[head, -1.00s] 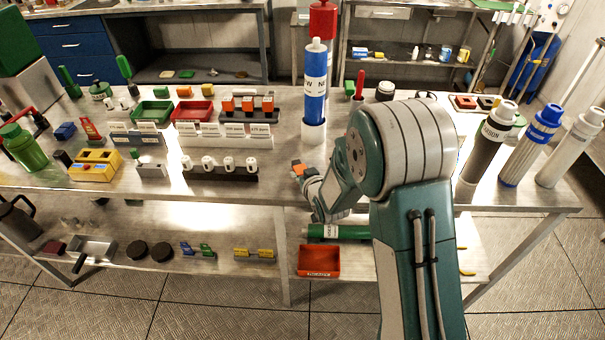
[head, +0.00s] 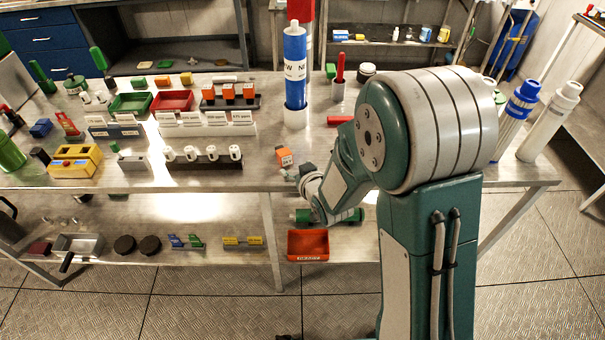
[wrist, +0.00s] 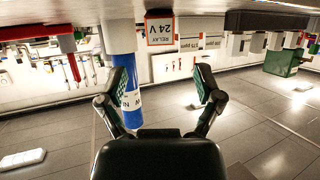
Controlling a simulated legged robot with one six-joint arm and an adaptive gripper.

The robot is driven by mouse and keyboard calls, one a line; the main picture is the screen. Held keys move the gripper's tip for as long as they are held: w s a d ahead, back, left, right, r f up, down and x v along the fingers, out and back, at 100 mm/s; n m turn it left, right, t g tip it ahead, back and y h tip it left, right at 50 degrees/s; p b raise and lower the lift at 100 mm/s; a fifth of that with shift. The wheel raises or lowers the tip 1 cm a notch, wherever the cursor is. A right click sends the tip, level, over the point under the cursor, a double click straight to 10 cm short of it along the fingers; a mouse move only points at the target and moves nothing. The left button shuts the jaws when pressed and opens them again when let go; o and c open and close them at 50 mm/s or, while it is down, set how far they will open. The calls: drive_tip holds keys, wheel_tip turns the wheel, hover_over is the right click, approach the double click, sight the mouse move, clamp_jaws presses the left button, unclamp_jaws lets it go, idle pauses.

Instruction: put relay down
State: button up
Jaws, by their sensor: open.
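The relay (head: 284,157), a small orange block, stands on the steel bench (head: 225,185) near its front edge. In the wrist view, which is upside down, the relay (wrist: 160,30) shows its white face marked "RELAY 24V" with a red-orange border. My gripper (wrist: 162,88) is open, its two fingers wide apart with nothing between them. The relay lies beyond the fingertips, apart from them. In the head view my gripper (head: 290,174) is just in front of and below the relay, at the bench edge. Its fingers are small there and partly hidden by my wrist.
A blue cartridge (head: 295,70) stands behind the relay. A black rack (head: 205,163) with white pieces is to the left, and a holder with orange relays (head: 230,100) lies farther back. A red bin (head: 308,244) sits on the lower shelf. Bare bench surrounds the relay.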

drive_tip(key=s+d+r+m+g+h, duration=0.2)
drive_tip(key=s+d+r+g+h, duration=0.15)
drive_tip(key=s+d+r, duration=0.75)
drive_tip(key=s+d+r+m+g, duration=0.1)
drive_tip(key=s+r, duration=0.2)
drive_tip(key=s, duration=0.5)
drive_tip(key=s+d+r+m+g+h, duration=0.1)
drive_tip(key=s+r, duration=0.3)
drive_tip(key=s, duration=0.4)
drive_tip(key=shift+s+d+r+g, duration=0.2)
drive_tip(key=shift+s+g, duration=0.1)
drive_tip(key=shift+g, duration=0.45)
